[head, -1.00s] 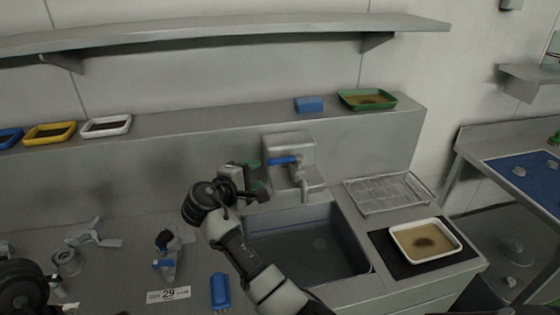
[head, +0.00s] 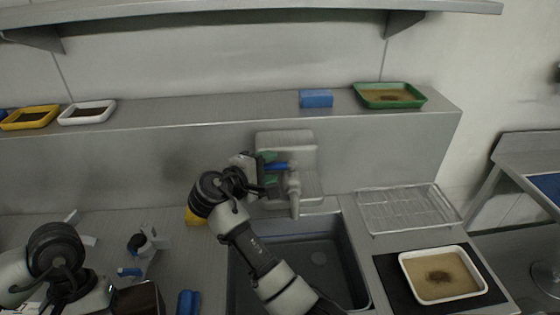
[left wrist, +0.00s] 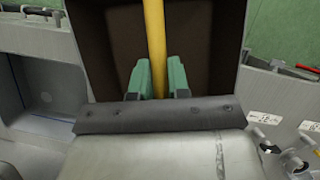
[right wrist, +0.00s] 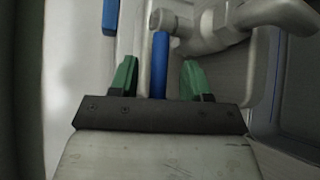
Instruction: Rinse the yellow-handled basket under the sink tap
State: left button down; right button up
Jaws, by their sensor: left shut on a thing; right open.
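My left gripper (left wrist: 157,80) is shut on the yellow handle (left wrist: 155,35) of a dark brown basket (left wrist: 117,40) in the left wrist view. In the head view, part of a brown thing, seemingly this basket (head: 140,299), shows at the bottom left; the left fingers are hidden there. My right gripper (head: 270,167) is open at the wall tap (head: 294,195), its green fingers either side of the blue lever (head: 282,167). In the right wrist view the lever (right wrist: 160,62) lies between the fingers, apart from both. The sink (head: 318,257) is below, partly behind my right arm. No water shows.
A wire rack (head: 408,208) and a white tray (head: 443,274) on a dark mat stand right of the sink. A blue block (head: 316,98) and green tray (head: 390,95) sit on the ledge. A yellow thing (head: 194,217) is partly hidden behind my right arm.

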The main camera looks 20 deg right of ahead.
pick_arm(q)
jog(key=shift+w+d, duration=0.2)
jog(key=shift+d, duration=0.1)
pick_arm(e)
jog(key=shift+w+d, duration=0.1)
jog(key=shift+d, duration=0.05)
pick_arm(q)
jog(key=shift+s+a, duration=0.1)
jog(key=shift+a, duration=0.05)
pick_arm(e)
jog(key=shift+a, duration=0.2)
